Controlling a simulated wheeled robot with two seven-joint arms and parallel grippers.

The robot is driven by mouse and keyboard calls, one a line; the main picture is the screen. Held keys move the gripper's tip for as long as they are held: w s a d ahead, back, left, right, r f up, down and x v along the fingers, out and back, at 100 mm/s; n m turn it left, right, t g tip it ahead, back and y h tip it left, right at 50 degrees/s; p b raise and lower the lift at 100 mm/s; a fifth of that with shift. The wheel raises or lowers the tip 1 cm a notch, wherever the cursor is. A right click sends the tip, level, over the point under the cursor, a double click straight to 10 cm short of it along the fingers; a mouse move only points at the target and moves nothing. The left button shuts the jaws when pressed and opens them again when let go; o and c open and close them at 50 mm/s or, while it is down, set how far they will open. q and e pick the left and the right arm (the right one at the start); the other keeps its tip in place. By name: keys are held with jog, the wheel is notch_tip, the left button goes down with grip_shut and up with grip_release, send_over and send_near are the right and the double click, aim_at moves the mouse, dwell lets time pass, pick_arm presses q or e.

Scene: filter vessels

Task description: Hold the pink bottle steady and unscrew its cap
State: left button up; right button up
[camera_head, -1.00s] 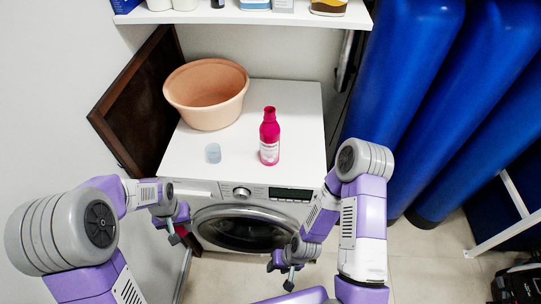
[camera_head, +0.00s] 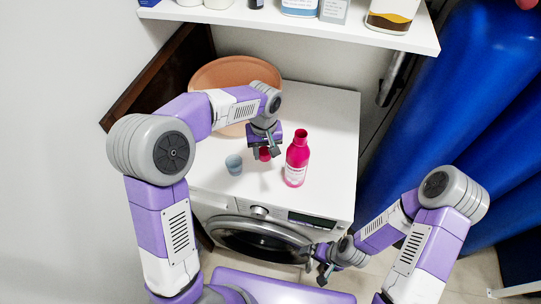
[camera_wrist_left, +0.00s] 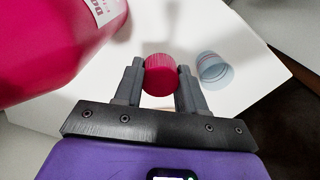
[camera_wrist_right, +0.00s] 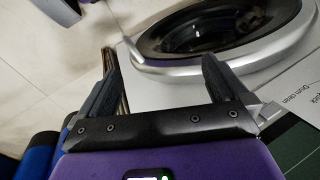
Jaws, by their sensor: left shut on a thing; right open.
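The pink bottle (camera_head: 296,165) stands upright on the white top of the washing machine, its neck bare of a cap. In the left wrist view the bottle (camera_wrist_left: 45,45) fills the upper left. My left gripper (camera_head: 264,154) is just left of the bottle and shut on a ribbed pink-red cap (camera_wrist_left: 160,75), apart from the bottle. My right gripper (camera_head: 322,274) is open and empty, low in front of the machine; in the right wrist view nothing is between its fingers (camera_wrist_right: 165,75).
A terracotta tub (camera_head: 215,75) is behind my left arm. A white shelf (camera_head: 290,30) with containers hangs above the back. The machine top right of the bottle is clear.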

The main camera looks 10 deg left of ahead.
pick_arm(q)
jog(key=shift+w+f, duration=0.15)
jog(key=shift+w, duration=0.2)
jog(key=b, duration=0.1)
send_over(266, 172)
notch_tip(266, 172, down, 4)
jog(key=shift+s+f, duration=0.1)
notch_tip(266, 172, down, 5)
jog(key=shift+r+b, duration=0.1)
jog(key=shift+b, duration=0.6)
jog(key=o, duration=1.2)
